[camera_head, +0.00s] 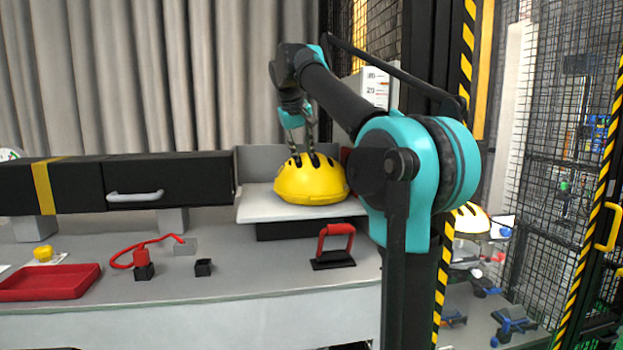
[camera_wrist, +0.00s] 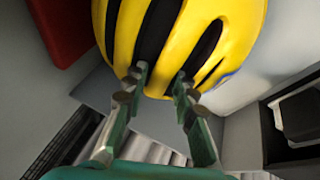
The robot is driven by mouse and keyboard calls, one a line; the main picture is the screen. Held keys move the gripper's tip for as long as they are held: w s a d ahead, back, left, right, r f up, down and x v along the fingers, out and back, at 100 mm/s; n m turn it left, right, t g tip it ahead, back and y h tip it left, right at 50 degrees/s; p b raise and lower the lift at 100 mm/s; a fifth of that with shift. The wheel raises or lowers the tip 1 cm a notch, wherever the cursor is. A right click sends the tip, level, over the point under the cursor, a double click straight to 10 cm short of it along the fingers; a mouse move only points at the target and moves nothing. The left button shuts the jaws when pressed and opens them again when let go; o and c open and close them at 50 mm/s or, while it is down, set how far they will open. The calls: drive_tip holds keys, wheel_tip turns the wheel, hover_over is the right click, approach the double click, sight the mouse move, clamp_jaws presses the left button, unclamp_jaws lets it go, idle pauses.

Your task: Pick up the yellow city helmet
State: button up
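The yellow city helmet (camera_head: 310,183) has black vents and sits dome up on a white platform (camera_head: 285,209) at the centre of the head view. It fills the upper middle of the wrist view (camera_wrist: 172,75). My gripper (camera_head: 304,156) reaches down onto its top from above. In the wrist view my gripper (camera_wrist: 161,82) has its two fingers apart, with the tips at two black vents and a yellow rib between them. I cannot tell how deep the tips are or whether they press on the rib. The helmet's underside is hidden.
A red-handled tool (camera_head: 334,250) stands on the bench in front of the platform. A red tray (camera_head: 50,283) and a red cable (camera_head: 135,252) lie to the left. A black drawer unit (camera_head: 130,182) is left of the platform.

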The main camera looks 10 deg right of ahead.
drive_tip(key=shift+c, duration=0.4)
clamp_jaws()
